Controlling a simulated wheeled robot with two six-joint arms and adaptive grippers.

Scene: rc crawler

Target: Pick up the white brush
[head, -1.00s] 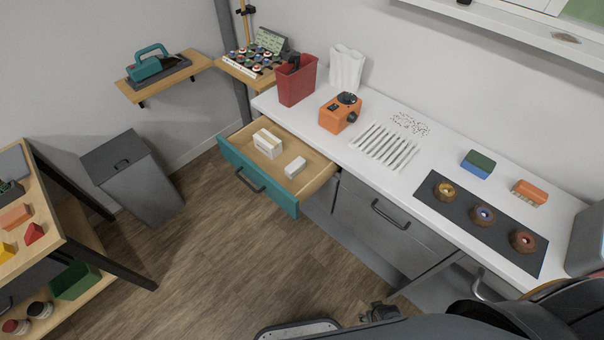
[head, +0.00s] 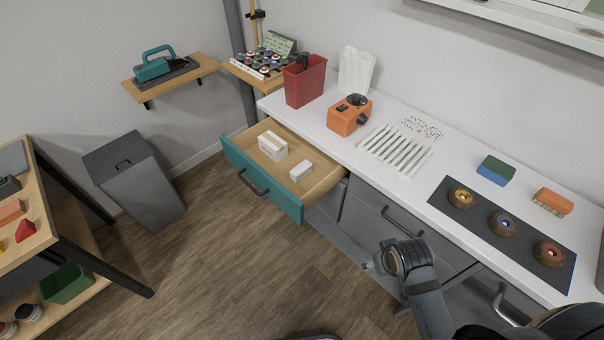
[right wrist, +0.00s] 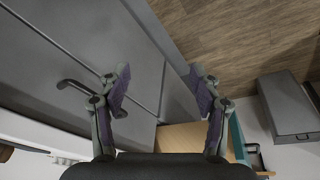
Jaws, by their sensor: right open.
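The open drawer (head: 322,176) holds two white block-shaped things, a larger one (head: 272,146) at the left and a smaller one (head: 301,171) nearer the right side. The smaller one may be the white brush; its bristles cannot be made out. My right gripper (head: 370,266) is below and to the right of the drawer, in front of the grey cabinet fronts, apart from both blocks. In the right wrist view my right gripper (right wrist: 160,78) is open with nothing between its fingers. My left gripper is not in view.
The white counter (head: 405,200) carries a red bin (head: 305,82), an orange device (head: 349,117), a white slotted rack (head: 395,150) and an orange brush (head: 553,201). The drawer's teal front (head: 262,185) juts over open floor. Grey handles (head: 402,222) stick out from the cabinets.

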